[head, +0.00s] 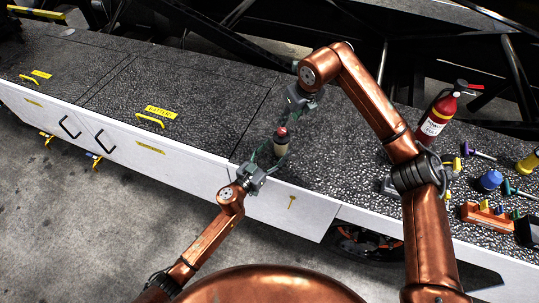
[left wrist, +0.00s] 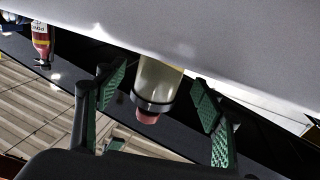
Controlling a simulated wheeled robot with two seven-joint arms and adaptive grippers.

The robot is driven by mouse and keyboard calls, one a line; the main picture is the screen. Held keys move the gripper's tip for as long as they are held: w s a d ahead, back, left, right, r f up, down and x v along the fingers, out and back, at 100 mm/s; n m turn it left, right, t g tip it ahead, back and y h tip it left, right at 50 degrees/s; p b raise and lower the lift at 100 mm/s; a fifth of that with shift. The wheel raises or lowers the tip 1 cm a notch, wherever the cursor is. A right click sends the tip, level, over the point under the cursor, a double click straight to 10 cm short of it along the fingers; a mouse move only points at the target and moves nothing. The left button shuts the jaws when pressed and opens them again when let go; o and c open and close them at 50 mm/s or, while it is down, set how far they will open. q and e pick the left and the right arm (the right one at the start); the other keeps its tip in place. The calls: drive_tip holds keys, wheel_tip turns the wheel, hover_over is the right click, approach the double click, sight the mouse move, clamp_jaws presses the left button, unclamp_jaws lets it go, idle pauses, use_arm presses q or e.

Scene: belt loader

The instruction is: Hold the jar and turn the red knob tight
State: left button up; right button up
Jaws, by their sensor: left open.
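A pale jar (head: 281,148) with a red knob (head: 282,131) on top stands upright near the front edge of the dark speckled bed. My left gripper (head: 270,157) is open, with its green-padded fingers around the jar at the front. In the left wrist view the jar (left wrist: 160,78) appears upside down between the two open fingers, with a dark collar and the red knob (left wrist: 148,117) at the lower end. Gaps show between the pads and the jar. My right gripper (head: 301,112) is above and behind the jar, apart from the knob; its finger opening is unclear.
A red fire extinguisher (head: 438,115) stands at the right. Several tools, a blue round item (head: 491,180) and an orange block (head: 485,214) lie at the far right. The bed left of the jar is clear, with yellow labels and handles. Dark beams run behind the bed.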

sight(277, 148)
use_arm(q)
drive_tip(key=shift+x, duration=1.95)
drive_tip(key=shift+c, duration=0.3)
